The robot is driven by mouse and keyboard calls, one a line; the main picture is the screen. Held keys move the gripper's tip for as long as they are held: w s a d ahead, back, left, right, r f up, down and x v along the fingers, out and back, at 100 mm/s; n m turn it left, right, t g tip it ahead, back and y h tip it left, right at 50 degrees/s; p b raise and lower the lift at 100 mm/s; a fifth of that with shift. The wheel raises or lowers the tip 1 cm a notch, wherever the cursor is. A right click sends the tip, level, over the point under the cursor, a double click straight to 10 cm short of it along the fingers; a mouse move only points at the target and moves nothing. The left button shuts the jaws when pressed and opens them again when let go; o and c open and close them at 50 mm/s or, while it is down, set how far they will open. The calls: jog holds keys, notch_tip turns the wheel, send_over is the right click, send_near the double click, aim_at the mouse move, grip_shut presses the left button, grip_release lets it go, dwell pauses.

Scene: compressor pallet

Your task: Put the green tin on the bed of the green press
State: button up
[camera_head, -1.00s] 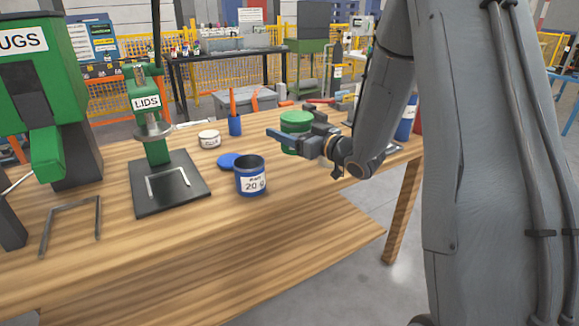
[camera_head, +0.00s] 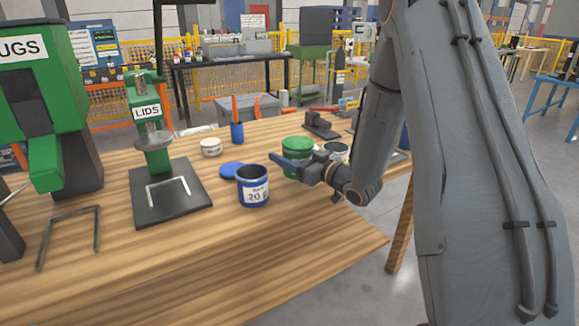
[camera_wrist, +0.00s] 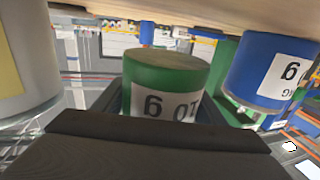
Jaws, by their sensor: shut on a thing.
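The green tin (camera_head: 297,146) is right of the middle of the table in the head view. My gripper (camera_head: 297,168) reaches in from the right and is shut on it. In the wrist view the green tin (camera_wrist: 165,88) fills the space between the dark jaws, its white label showing upside down. I cannot tell surely whether it touches the table. The green press marked LIDS (camera_head: 145,95) stands to the left, with a flat black bed (camera_head: 146,208) bearing a grey U-shaped bracket (camera_head: 168,182). Another green press, its sign ending in "UGS" (camera_head: 20,47), stands at the far left.
An open blue tin (camera_head: 252,187) and a blue lid (camera_head: 231,170) lie between my gripper and the LIDS press. A white tin (camera_head: 211,147), a blue cup (camera_head: 237,132) and a black clamp-like tool (camera_head: 320,123) stand behind. The table's front middle (camera_head: 180,250) is clear.

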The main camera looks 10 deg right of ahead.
jog(key=shift+f, duration=1.85)
jog(key=shift+f, duration=0.2)
jog(key=o, duration=1.1)
